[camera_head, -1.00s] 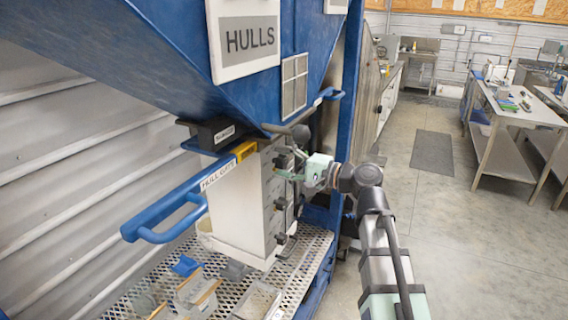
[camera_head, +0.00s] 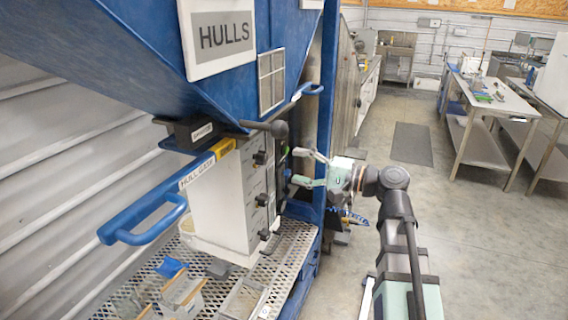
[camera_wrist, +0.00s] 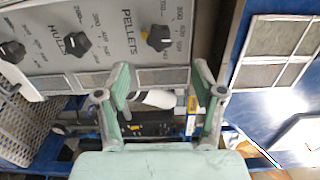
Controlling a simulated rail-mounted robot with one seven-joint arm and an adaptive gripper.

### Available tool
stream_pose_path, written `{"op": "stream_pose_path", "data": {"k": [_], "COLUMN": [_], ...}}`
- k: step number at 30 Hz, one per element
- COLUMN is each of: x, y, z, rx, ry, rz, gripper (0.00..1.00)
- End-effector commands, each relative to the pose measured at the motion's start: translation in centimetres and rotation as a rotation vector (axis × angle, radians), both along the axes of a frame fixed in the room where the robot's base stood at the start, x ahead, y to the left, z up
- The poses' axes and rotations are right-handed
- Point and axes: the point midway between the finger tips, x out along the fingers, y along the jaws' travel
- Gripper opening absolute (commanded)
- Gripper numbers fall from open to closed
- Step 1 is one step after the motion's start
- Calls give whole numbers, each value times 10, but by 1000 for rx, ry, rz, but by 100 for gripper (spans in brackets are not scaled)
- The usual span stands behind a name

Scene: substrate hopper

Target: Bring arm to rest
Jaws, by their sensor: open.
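My gripper (camera_head: 308,169) is open and empty. In the head view it points left toward the white control box (camera_head: 222,205) under the blue hopper (camera_head: 130,50), with a gap between the fingertips and the box. In the wrist view my gripper (camera_wrist: 166,84) has its two pale green fingers spread apart. The box's grey panel (camera_wrist: 110,35) with black knobs, one marked PELLETS (camera_wrist: 160,38) and one marked HULLS (camera_wrist: 77,45), lies beyond the fingers at upper left. A white rounded thing shows between the fingers.
A blue handle bar (camera_head: 150,205) labelled HULL GATE sticks out to the left. A mesh shelf (camera_head: 285,262) with small containers is below. A blue post (camera_head: 330,100) stands behind my gripper. Open floor (camera_head: 350,275) and a workbench (camera_head: 480,140) lie to the right.

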Motion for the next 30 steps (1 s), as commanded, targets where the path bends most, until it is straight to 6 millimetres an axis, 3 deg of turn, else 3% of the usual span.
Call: {"op": "stream_pose_path", "data": {"k": [6, 20, 25, 30], "x": [-7, -6, 4, 16], "y": [-14, -16, -25, -41], "z": [0, -2, -36, -130], "rx": [0, -24, -194, -418], "ry": [0, -25, -46, 23], "rz": [-1, -9, -69, -111], "gripper": [68, 68, 68, 68]}}
